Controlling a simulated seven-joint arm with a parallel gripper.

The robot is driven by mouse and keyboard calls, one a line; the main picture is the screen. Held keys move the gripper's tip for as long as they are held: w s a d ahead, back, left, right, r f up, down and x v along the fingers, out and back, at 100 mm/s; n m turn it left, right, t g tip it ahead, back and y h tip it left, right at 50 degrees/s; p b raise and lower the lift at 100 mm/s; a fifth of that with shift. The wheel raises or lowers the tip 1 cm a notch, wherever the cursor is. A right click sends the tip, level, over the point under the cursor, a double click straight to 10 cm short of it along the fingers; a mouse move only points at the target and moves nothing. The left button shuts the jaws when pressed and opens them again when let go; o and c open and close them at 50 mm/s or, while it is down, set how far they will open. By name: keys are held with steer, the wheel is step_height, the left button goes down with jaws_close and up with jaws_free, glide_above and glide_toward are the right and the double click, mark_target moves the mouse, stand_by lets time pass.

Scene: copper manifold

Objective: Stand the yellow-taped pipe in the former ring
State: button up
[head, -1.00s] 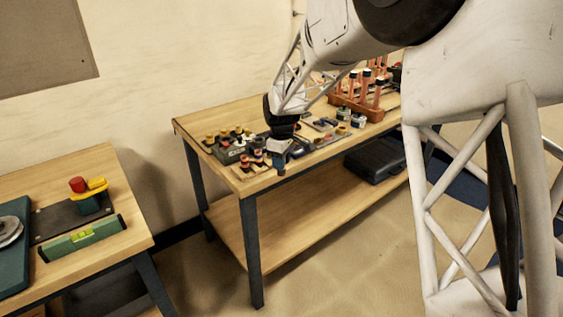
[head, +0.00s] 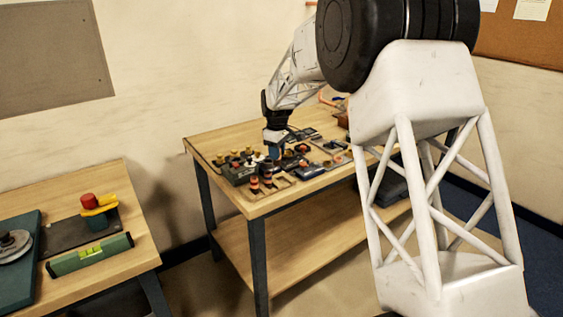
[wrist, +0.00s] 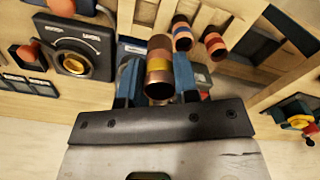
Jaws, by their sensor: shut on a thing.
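My gripper (wrist: 158,85) is shut on the yellow-taped pipe (wrist: 159,66), a short copper tube with a yellow band, held between the blue-grey fingers in the wrist view. Its open end faces the camera. Whether its far end touches anything is hidden. A dark block (wrist: 46,50) with a round, brass-lined ring (wrist: 73,64) and white lettering lies left of the pipe, apart from it. This ring looks like the former ring. In the head view my gripper (head: 275,150) is low over the workbench, just right of the dark block (head: 238,172).
A blue-taped pipe (wrist: 182,36) and a red-taped pipe (wrist: 214,45) stand by a wooden rack close to the held pipe. Several small parts crowd the workbench (head: 262,206). A second table (head: 140,245) at left holds a green level (head: 90,254).

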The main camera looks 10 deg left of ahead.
steer(key=w+a+r, duration=0.2)
steer(key=w+a, duration=0.3)
steer(key=w, duration=0.4)
steer(key=shift+a, duration=0.2)
steer(key=shift+f, duration=0.1)
steer(key=shift+f, duration=2.4)
steer(key=shift+f, duration=0.2)
steer(key=shift+f, duration=0.9)
steer(key=shift+f, duration=0.6)
stand_by(1.0)
steer(key=o, duration=0.6)
steer(key=shift+r, duration=0.1)
